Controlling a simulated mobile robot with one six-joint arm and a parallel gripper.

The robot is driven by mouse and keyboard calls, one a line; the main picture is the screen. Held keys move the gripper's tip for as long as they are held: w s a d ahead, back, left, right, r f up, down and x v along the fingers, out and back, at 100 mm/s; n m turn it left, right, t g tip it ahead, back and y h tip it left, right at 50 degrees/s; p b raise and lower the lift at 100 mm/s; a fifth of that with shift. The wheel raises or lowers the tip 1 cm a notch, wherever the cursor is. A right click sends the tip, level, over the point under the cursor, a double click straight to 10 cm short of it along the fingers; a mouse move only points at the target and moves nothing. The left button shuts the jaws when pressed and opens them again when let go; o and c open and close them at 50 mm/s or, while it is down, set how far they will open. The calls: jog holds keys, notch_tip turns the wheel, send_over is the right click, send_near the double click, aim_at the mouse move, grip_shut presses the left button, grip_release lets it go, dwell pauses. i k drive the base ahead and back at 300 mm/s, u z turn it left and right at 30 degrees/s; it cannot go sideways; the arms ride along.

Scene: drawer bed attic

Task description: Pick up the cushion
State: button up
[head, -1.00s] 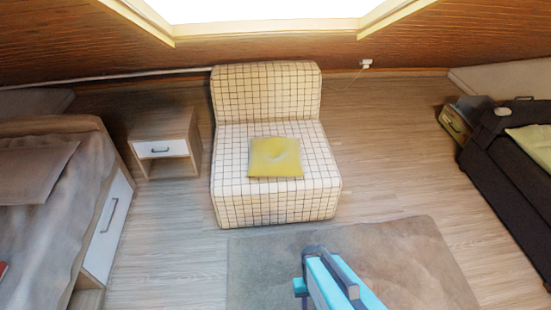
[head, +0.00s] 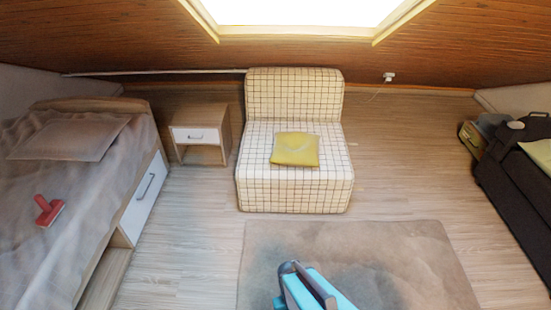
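The yellow cushion (head: 295,150) lies flat on the seat of a cream checked armless chair (head: 293,190), near the middle of the seat. My gripper (head: 287,268) shows at the bottom of the head view, over the rug and well short of the chair. It is apart from the cushion. Its fingers are seen from behind and above, so I cannot tell whether they are open or shut.
A rug (head: 400,250) lies in front of the chair. A small nightstand (head: 200,135) stands left of the chair. A bed (head: 60,240) with a red object (head: 48,211) on it fills the left. A dark sofa (head: 515,180) is at the right. Bare floor separates them.

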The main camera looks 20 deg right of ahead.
aim_at(295, 149)
jog(key=u, duration=0.15)
jog(key=k, duration=0.7)
jog(key=u, duration=0.8)
jog(key=i, duration=0.7)
jog(key=u, duration=0.6)
jog(key=i, duration=1.6)
jog(key=z, duration=1)
jog(key=i, duration=0.8)
jog(key=z, duration=0.5)
